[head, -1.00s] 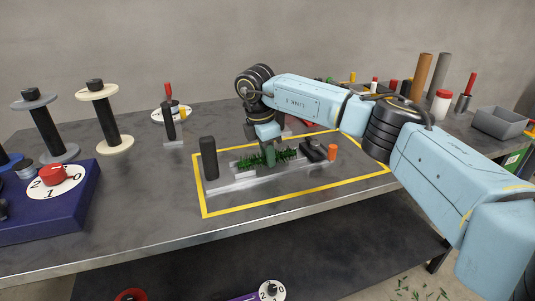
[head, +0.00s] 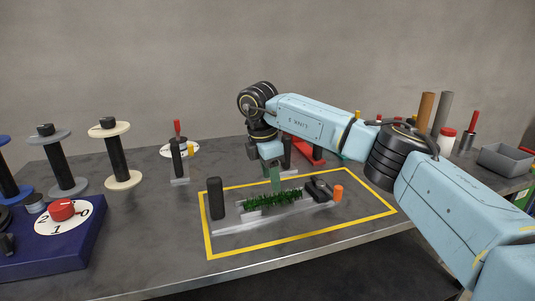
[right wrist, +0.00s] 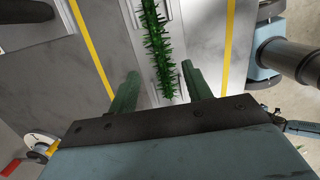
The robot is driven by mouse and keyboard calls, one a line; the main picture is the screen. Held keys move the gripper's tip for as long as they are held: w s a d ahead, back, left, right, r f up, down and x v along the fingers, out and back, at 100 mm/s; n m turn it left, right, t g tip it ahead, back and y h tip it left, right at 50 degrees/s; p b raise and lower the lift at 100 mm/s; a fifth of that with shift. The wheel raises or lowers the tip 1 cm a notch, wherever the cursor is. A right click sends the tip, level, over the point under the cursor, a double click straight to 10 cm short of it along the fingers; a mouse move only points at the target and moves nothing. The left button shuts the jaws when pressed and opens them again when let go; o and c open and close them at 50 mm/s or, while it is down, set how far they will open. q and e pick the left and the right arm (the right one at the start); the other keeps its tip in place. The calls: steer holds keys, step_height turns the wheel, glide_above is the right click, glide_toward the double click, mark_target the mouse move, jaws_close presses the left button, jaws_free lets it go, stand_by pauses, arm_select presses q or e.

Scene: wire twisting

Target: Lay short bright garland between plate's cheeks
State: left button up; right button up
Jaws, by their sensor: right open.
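The short bright green garland (head: 272,200) lies along the grey metal plate (head: 232,224), in the channel between its low cheeks. In the right wrist view the garland (right wrist: 157,45) runs lengthwise between the pale cheeks (right wrist: 176,22). My right gripper (head: 276,187) is just above and behind the garland's middle, pointing down. In the wrist view its two green fingers (right wrist: 160,76) stand apart, one on each side of the garland's line, with nothing gripped. My left gripper is not in view.
A yellow outline (head: 290,240) surrounds the plate. A dark post (head: 216,198) stands at the plate's left end; black clamp parts (head: 318,190) and an orange cylinder (head: 338,192) are at its right. Spools (head: 117,155) stand at left. A grey bin (head: 503,158) sits far right.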

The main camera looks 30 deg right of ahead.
mark_target(267, 196)
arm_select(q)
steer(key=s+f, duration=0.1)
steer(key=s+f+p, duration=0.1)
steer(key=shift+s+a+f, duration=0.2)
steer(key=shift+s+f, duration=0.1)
arm_select(e)
steer(key=r, duration=0.4)
steer(key=a+r, duration=0.1)
steer(key=r, duration=0.1)
steer(key=shift+w, duration=0.1)
steer(key=shift+f, duration=0.1)
